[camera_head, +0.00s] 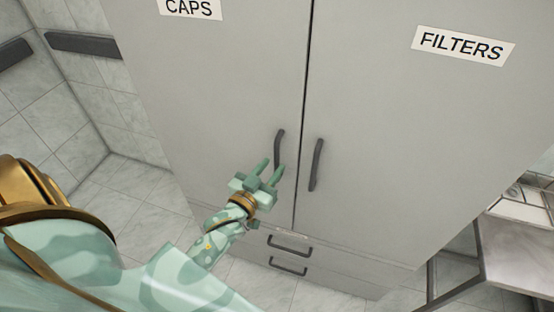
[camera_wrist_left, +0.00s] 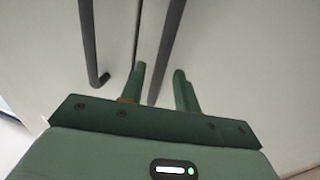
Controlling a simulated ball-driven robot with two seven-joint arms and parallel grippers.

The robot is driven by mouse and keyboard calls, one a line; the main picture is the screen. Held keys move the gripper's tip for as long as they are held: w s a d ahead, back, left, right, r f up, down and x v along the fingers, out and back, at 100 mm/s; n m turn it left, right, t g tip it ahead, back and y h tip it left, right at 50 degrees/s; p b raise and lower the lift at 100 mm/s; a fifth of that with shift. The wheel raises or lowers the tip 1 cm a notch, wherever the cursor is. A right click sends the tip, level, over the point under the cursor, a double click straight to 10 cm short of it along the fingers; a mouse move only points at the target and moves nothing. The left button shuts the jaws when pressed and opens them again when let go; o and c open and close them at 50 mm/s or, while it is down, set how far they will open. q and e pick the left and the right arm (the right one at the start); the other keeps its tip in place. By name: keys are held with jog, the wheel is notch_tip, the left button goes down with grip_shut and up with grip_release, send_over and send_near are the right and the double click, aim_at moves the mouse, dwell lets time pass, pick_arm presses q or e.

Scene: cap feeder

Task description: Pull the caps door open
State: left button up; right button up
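The caps door (camera_head: 215,90) is the grey left cabinet door under the CAPS label. It stands shut, flush with its neighbour. Its dark vertical handle (camera_head: 279,148) sits near the seam, its lower end partly hidden by my fingers. My left gripper (camera_head: 270,171) is open at the lower end of this handle. In the left wrist view a dark bar, which looks like the caps handle (camera_wrist_left: 169,45), runs between the spread fingers (camera_wrist_left: 160,82). I cannot tell whether they touch it. My right gripper is not in view.
The filters door (camera_head: 400,130) with its own dark handle (camera_head: 317,165) is just right of the seam. Drawers with dark pulls (camera_head: 289,244) sit below. A metal table (camera_head: 520,255) stands at the right. Tiled floor (camera_head: 130,185) is clear at the left.

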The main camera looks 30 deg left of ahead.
aim_at(275, 163)
pick_arm(q)
jog(key=shift+w, duration=1.8)
jog(key=shift+c, duration=0.3)
jog(key=shift+s, duration=0.15)
grip_shut()
